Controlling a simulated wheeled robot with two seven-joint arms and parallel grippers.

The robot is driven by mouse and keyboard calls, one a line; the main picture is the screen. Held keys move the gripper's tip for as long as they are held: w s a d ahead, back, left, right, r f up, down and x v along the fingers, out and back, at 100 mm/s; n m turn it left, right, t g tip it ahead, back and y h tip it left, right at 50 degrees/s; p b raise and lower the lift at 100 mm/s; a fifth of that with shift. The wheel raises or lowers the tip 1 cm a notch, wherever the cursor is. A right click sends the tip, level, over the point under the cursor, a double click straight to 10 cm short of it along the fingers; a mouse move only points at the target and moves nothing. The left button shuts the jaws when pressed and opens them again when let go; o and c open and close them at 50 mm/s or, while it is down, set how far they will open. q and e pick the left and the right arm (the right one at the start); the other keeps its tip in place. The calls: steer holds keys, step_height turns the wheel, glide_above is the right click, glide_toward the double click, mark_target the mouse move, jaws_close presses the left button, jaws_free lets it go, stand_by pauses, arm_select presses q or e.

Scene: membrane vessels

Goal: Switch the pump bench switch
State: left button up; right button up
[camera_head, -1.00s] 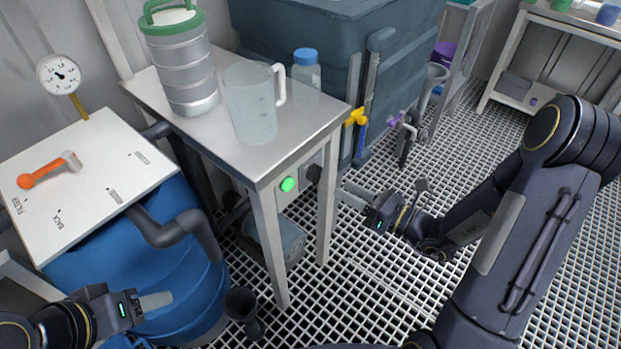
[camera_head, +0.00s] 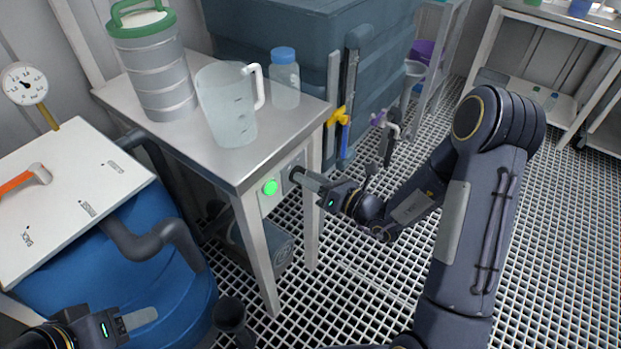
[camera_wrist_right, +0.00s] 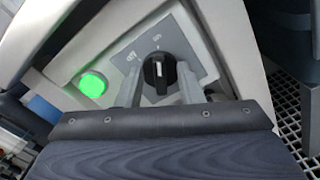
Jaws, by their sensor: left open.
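The pump bench switch is a black rotary knob (camera_wrist_right: 160,72) on a grey plate on the bench's front leg panel, its white mark roughly upright. In the head view the switch (camera_head: 296,174) is partly hidden by my right gripper (camera_head: 310,181). In the right wrist view my right gripper (camera_wrist_right: 160,82) has one finger on each side of the knob, with a narrow gap showing, so it looks open around it. A lit green button (camera_wrist_right: 92,84) sits left of the knob. My left gripper (camera_head: 138,320) is open and empty at the lower left.
The steel bench (camera_head: 250,163) carries a clear jug (camera_head: 228,110), a blue-capped bottle (camera_head: 285,82) and a stacked metal canister (camera_head: 160,75). A blue barrel (camera_head: 170,300) with a white lid stands left. A dark tank (camera_head: 290,40) stands behind. Grated floor is open to the right.

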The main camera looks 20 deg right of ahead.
steer(key=shift+c, duration=0.4)
jaws_close()
steer(key=shift+s+a+f+n+b, duration=0.1)
steer(key=shift+n+b, duration=1.55)
steer(key=shift+n, duration=0.35)
steer(key=shift+s+a+r+n+b, duration=0.1)
steer(key=shift+n+b, duration=1.5)
steer(key=shift+n, duration=0.4)
steer(key=shift+s+a+f+n+b, duration=0.1)
steer(key=shift+n+b, duration=1.55)
steer(key=shift+n, duration=0.35)
